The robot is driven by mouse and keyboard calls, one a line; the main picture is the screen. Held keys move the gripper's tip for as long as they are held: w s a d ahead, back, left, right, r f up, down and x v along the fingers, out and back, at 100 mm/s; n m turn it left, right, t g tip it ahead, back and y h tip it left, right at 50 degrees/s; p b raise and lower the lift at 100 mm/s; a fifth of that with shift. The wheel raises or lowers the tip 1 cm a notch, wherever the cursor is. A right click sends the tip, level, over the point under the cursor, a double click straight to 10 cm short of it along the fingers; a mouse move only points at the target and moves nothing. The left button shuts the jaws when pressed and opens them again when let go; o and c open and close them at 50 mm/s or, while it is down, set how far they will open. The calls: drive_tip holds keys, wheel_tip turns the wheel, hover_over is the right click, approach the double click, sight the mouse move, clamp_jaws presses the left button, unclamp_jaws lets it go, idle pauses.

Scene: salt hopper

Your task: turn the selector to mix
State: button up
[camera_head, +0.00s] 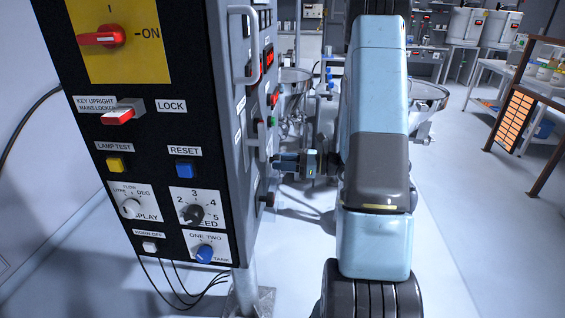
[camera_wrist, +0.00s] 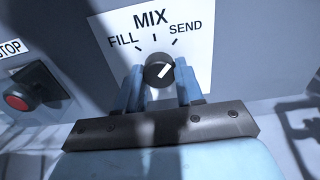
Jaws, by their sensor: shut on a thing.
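The selector (camera_wrist: 157,72) is a round dark knob with a white pointer line, on a white plate (camera_wrist: 196,58) marked FILL, MIX and SEND. Its pointer slants up and right, toward the SEND side and away from the MIX mark at the top. My gripper (camera_wrist: 160,82) has one blue finger on each side of the knob and is shut on it. In the head view my gripper (camera_head: 276,162) reaches the grey side face of the control cabinet (camera_head: 228,110); the selector is hidden there.
A red STOP button (camera_wrist: 17,102) sits left of the selector plate. A grey handle (camera_head: 245,45) sticks out from the cabinet side above my gripper. The cabinet front carries several other switches, including a red key switch (camera_head: 122,113). Open floor (camera_head: 460,220) lies to the right.

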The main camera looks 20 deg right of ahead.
drive_tip(key=shift+c, duration=1)
drive_tip(key=shift+n, duration=4.3)
drive_tip(key=o, duration=1)
drive_tip(key=shift+o, duration=0.2)
drive_tip(key=shift+d, duration=0.15)
